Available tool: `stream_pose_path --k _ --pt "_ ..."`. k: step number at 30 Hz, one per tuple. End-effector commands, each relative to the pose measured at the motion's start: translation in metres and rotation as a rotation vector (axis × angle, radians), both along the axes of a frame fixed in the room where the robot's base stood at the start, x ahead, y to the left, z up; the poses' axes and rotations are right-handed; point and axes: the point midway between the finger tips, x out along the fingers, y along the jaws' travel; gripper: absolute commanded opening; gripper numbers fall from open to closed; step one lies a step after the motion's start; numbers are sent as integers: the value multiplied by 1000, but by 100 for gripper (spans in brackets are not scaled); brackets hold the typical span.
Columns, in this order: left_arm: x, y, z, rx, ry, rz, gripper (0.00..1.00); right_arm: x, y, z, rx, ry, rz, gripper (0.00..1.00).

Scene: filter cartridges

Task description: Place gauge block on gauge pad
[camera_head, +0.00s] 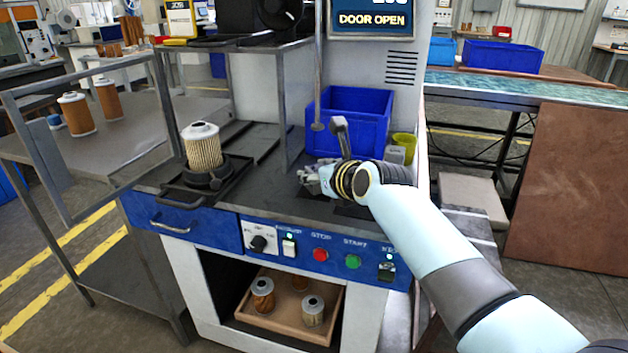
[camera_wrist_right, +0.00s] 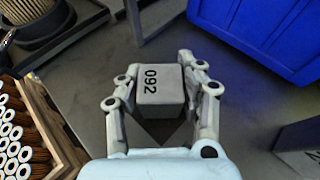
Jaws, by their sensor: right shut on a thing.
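The gauge block (camera_wrist_right: 160,84) is a small light grey cube with dark digits on its top, shown in the right wrist view. My right gripper (camera_head: 308,180) is shut on it, with one finger on each side. In the head view the gripper is low over the dark machine worktop, and its fingers mostly hide the block. A darker patch, possibly the gauge pad (camera_wrist_right: 166,130), shows just below the block in the wrist view. I cannot tell whether the block touches the surface. My left gripper is not in view.
A blue bin (camera_head: 347,118) stands behind the gripper, with a yellow-green cup (camera_head: 404,143) and a grey block-like thing (camera_head: 394,155) to the right. A pleated filter (camera_head: 202,148) stands in a holder to the left, near the open door frame (camera_head: 75,215). A control panel (camera_head: 320,252) lines the front edge.

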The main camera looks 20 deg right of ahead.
Motion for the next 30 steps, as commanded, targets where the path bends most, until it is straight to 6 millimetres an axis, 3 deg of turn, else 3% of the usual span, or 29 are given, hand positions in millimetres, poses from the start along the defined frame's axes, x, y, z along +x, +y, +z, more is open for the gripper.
stream_pose_path --k 6,7,12,22,30 --pt "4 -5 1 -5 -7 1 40 0 0 -1 0 -1 0 0" --pt "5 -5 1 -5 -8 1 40 0 0 -1 0 0 0 41" --pt "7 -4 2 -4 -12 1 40 0 0 -1 0 0 0 60" --pt "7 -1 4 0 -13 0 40 -3 0 3 0 -1 0 60" --pt "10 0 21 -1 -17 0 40 -51 -10 26 -1 -1 0 60"
